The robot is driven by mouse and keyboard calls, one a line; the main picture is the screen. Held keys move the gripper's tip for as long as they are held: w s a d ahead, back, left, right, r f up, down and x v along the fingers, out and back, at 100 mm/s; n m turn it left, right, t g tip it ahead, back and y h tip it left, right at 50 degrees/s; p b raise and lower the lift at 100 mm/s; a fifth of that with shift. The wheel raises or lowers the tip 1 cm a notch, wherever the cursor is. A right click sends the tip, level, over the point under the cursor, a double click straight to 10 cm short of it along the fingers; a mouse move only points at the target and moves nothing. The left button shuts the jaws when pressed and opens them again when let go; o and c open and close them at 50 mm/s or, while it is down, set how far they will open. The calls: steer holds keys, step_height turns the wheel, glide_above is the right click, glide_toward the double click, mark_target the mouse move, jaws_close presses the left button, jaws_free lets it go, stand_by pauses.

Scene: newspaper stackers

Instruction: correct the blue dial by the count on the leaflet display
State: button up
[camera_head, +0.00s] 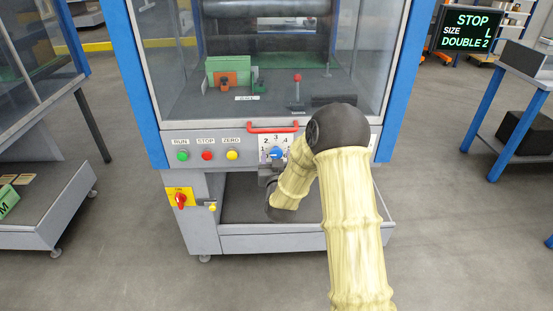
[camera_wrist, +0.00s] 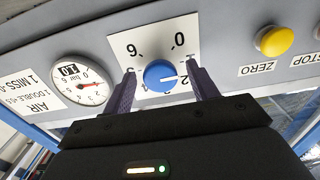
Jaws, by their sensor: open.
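The blue dial (camera_head: 276,153) is on a white numbered plate on the machine's front panel. In the wrist view the blue dial (camera_wrist: 159,75) lies between the tips of my open gripper (camera_wrist: 161,67), one finger on each side; I cannot tell whether they touch it. Its white pointer points right in that view, close to the numeral 2. The 0 and 6 are clear; other numerals are partly hidden by my fingers. In the head view my arm hides the gripper and part of the plate. The display (camera_head: 466,32) at the upper right reads STOP, SIZE L, DOUBLE 2.
A round gauge (camera_wrist: 79,82) with a red needle and an AIR label with miss and double lines are beside the plate. Green, red and yellow buttons (camera_head: 232,155), the yellow marked ZERO, are left of the dial. A red handle (camera_head: 272,127) is above it.

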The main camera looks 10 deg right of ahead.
steer(key=shift+w, duration=0.15)
steer(key=c, duration=1)
steer(key=m+b, duration=0.2)
steer(key=m, duration=0.2)
steer(key=shift+m+b, duration=1.1)
steer(key=shift+m, duration=1.3)
steer(key=o, duration=1)
